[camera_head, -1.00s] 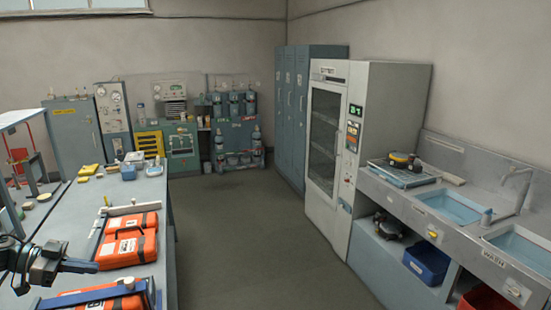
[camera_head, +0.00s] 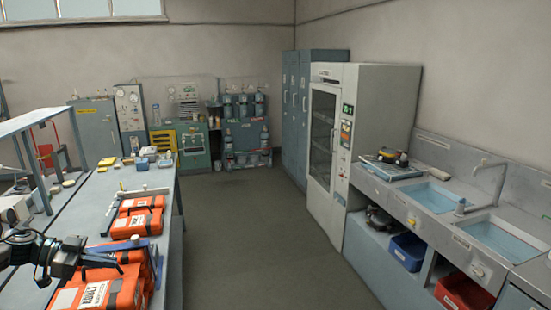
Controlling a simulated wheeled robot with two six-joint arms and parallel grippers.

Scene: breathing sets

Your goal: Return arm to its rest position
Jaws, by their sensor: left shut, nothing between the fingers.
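My left arm (camera_head: 35,250) comes in from the lower left, dark and jointed. Its gripper (camera_head: 112,261) is shut and empty, and it shows over the orange cases at the near end of the grey bench. From this view I cannot tell how high it is above them. My right gripper is not in view.
Orange cases (camera_head: 136,222) lie along the bench (camera_head: 98,205); a nearer one (camera_head: 95,292) has a white label. A grey shelf frame (camera_head: 30,120) stands on the bench's left. The floor aisle (camera_head: 240,240) is clear. A tall white cabinet (camera_head: 355,150) and sinks (camera_head: 430,197) line the right.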

